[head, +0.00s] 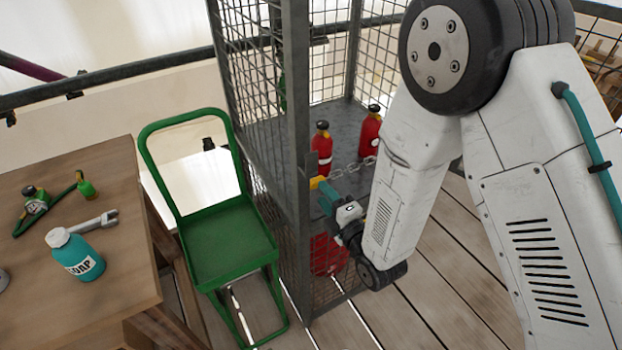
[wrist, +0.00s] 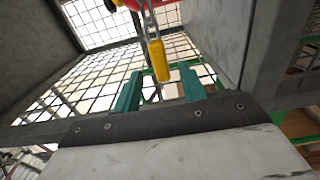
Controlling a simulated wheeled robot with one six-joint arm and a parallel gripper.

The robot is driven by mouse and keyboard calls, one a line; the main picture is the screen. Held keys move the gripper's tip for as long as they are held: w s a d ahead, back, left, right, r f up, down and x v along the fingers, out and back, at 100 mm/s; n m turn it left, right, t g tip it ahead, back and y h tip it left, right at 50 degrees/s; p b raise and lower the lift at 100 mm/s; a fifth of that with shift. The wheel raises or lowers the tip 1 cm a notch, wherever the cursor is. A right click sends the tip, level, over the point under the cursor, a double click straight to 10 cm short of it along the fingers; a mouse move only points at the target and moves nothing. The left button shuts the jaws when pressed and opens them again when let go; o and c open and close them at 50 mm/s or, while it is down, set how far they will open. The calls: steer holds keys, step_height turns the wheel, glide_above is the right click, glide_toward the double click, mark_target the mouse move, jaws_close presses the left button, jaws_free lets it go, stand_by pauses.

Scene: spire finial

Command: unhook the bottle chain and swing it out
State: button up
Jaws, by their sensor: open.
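The bottle chain (head: 350,168) is grey metal and runs across the front of two red bottles (head: 322,148) (head: 371,130) on the cage's shelf. Its yellow end piece (head: 317,183) is beside the cage's front post. In the wrist view the chain (wrist: 151,20) comes down from the top to the yellow end piece (wrist: 161,60), which appears between the teal fingertips. My gripper (head: 327,191) is open at this end, and its fingers also show in the wrist view (wrist: 160,76). Whether they touch the piece, and how it is hooked, I cannot tell.
The mesh cage (head: 295,150) has a grey post close to my gripper. More red shows low in the cage (head: 328,255). A green trolley (head: 232,250) stands left of it. A wooden table (head: 110,200) holds a teal soap bottle (head: 76,256) and a wrench (head: 95,222).

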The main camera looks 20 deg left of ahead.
mark_target(316, 186)
steer(key=x, duration=0.7)
steer(key=shift+w+a, duration=0.1)
steer(key=shift+a, duration=0.2)
jaws_close()
